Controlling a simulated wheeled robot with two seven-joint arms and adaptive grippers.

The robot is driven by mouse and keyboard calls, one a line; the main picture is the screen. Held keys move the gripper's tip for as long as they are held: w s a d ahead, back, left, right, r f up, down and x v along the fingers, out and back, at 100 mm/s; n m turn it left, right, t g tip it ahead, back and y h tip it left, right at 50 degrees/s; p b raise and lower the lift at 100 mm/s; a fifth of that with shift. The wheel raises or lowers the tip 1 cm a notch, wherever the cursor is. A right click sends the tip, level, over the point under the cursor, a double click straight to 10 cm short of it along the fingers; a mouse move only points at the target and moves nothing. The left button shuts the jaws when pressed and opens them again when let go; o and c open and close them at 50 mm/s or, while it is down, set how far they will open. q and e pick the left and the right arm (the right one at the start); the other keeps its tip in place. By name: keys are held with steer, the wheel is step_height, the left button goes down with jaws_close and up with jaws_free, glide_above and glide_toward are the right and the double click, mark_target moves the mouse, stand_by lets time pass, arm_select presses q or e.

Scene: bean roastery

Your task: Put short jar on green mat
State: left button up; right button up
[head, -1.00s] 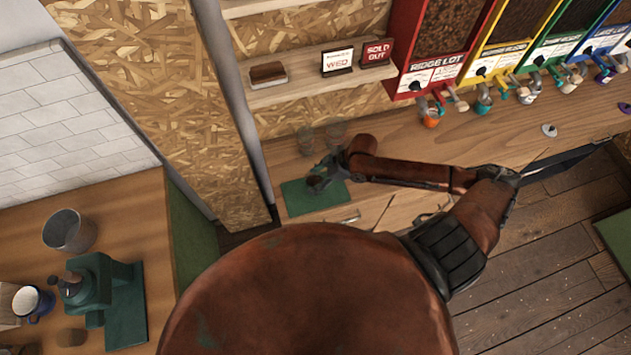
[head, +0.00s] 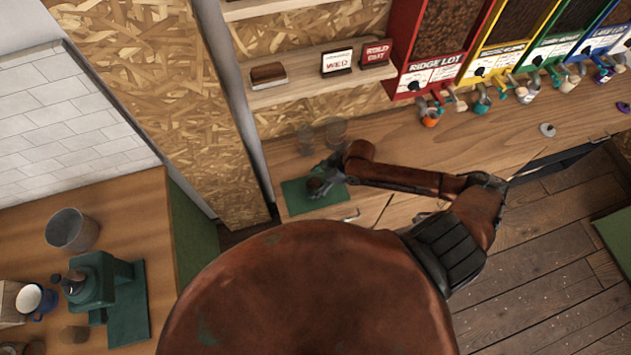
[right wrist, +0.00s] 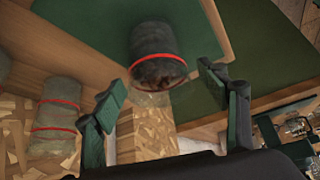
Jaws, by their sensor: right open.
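The green mat (head: 296,202) lies on the wooden counter at the centre left of the head view. A short jar (head: 316,186) with dark contents stands on it, and in the right wrist view the jar (right wrist: 158,55) shows a red band, with the mat (right wrist: 92,25) under it. My right gripper (head: 327,175) is at the jar in the head view. In the right wrist view its fingers (right wrist: 162,92) are open and apart, with the jar just beyond the tips. Whether a finger touches it I cannot tell. My left gripper is in neither view.
Two clear jars (head: 336,131) stand on the counter behind the mat, and a red-banded jar (right wrist: 58,118) shows in the right wrist view. Coloured bean dispensers (head: 432,75) line the back right. A green grinder (head: 92,283) stands on the left table.

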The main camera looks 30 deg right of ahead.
steer(key=shift+r, duration=0.1)
steer(key=b+v, duration=0.1)
steer(key=v, duration=1.1)
stand_by(0.4)
